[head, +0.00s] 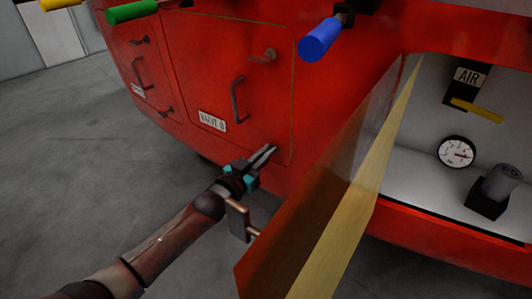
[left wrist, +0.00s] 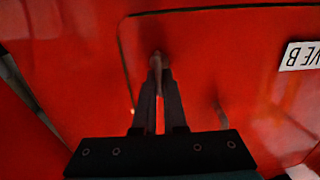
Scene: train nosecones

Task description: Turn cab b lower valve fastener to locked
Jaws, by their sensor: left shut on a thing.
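The valve B hatch (head: 215,70) is a red panel with a thin outline on the red nosecone, marked by a white label (head: 212,121). The label also shows upside down in the left wrist view (left wrist: 300,55). My left gripper (head: 271,150) is at the lower right corner of this hatch. In the left wrist view its fingers (left wrist: 157,75) are shut on the lower valve fastener (left wrist: 156,56), a small dark red piece. The fingers hide most of it, so its turn angle cannot be told. The upper fastener (head: 263,56) is near the hatch's upper right. My right gripper is not in view.
A pull handle (head: 237,101) stands out from the hatch. An open door panel (head: 340,190) juts out right of my left gripper, beside a bay with a gauge (head: 457,152) and a yellow lever (head: 477,110). A blue handle (head: 320,39) is above. Floor at left is clear.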

